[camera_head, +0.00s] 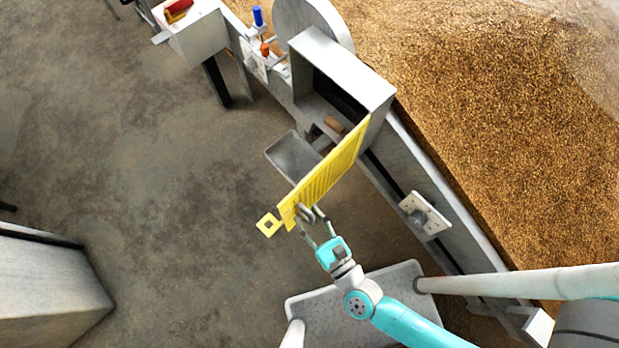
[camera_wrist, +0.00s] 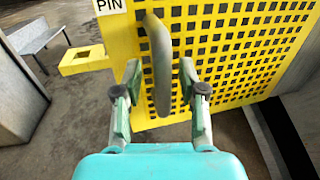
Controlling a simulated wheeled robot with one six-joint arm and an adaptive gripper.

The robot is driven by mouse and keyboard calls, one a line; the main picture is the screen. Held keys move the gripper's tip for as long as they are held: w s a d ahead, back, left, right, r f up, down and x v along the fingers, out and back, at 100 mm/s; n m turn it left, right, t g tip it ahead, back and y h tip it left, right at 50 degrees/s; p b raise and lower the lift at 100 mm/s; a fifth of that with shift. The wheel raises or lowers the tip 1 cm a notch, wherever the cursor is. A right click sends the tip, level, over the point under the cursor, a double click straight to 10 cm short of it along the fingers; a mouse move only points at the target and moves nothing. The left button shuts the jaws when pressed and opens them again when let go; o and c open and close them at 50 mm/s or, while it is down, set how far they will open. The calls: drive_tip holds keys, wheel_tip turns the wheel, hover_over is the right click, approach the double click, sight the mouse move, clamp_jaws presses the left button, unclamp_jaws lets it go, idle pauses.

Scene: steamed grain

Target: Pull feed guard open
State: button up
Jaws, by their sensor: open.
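The feed guard (camera_head: 328,177) is a yellow perforated panel. In the head view it stands swung out at an angle from the grey metal housing (camera_head: 345,72), whose front shows a dark opening. A yellow square tab with a hole (camera_head: 268,224) sticks out at the guard's free end. My gripper (camera_head: 308,216) is at that free end. In the wrist view my gripper (camera_wrist: 158,78) is open, with its fingers apart on both sides of a grey bar handle (camera_wrist: 160,62) on the guard (camera_wrist: 225,50). I cannot tell whether the fingers touch the handle.
A large bed of brown grain (camera_head: 480,110) lies behind the wall at right. A metal tray (camera_head: 291,156) sits below the housing. A white plate (camera_head: 425,213) is on the wall. A grey block (camera_head: 50,280) stands at lower left.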

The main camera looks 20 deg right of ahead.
wheel_tip(320, 180, up, 10)
drive_tip(key=shift+f, duration=0.1)
idle(0.4)
idle(0.5)
